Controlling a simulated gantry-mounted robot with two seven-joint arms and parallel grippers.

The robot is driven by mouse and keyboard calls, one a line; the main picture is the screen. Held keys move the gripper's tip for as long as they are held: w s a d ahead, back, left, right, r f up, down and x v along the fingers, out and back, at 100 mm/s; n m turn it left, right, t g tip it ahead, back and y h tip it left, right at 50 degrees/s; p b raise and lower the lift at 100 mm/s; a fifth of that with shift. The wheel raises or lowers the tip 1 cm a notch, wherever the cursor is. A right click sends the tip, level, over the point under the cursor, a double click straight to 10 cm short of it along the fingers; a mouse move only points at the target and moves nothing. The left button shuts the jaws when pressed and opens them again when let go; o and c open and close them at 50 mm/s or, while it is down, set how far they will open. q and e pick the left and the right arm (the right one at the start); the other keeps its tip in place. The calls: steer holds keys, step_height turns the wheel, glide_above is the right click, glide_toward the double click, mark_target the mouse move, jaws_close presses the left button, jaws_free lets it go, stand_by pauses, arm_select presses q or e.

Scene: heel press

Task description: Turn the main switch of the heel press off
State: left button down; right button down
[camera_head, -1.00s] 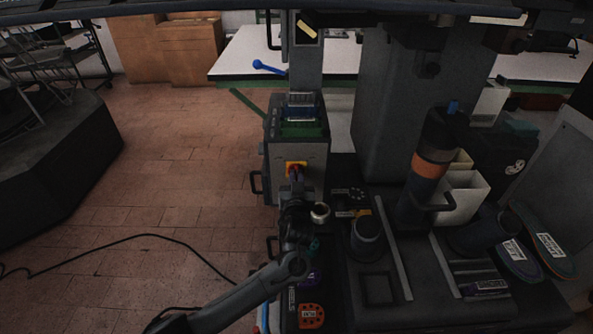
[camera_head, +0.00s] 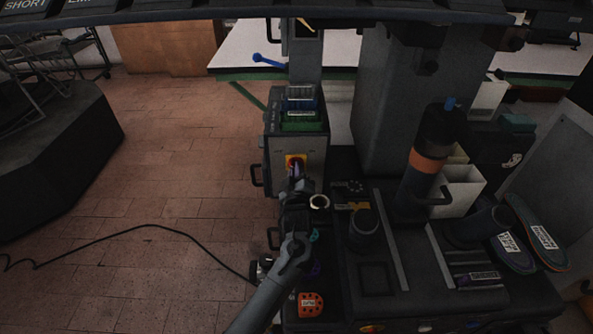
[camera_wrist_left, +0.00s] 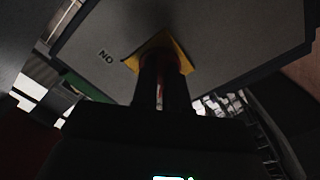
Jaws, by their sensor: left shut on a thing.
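The main switch (camera_head: 296,160) is a red knob on a yellow plate, on the front of the grey control box (camera_head: 313,160). My left gripper (camera_head: 296,176) is at the knob, with its arm coming up from below. In the left wrist view, the two dark fingers (camera_wrist_left: 162,84) reach the yellow plate (camera_wrist_left: 182,54) and are shut on the knob, with a little red showing between them. The plate and box look tilted relative to the gripper there. An upside-down "ON" mark is beside the plate. The fingers hide most of the knob, so its exact position is unclear.
The press bed (camera_head: 400,290) lies right of the box, with a dark cylinder with an orange band (camera_head: 428,160) above it. Shoe soles (camera_head: 540,235) lie at the right. An orange tag (camera_head: 310,304) is at the front. A black cable (camera_head: 150,227) crosses the open floor at left.

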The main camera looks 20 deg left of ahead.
arm_select(q)
steer(key=shift+n, duration=0.4)
arm_select(e)
steer(key=shift+r, duration=0.1)
arm_select(q)
steer(key=c, duration=1.1)
jaws_free()
steer(key=shift+c, duration=0.2)
arm_select(e)
steer(key=shift+d, duration=0.1)
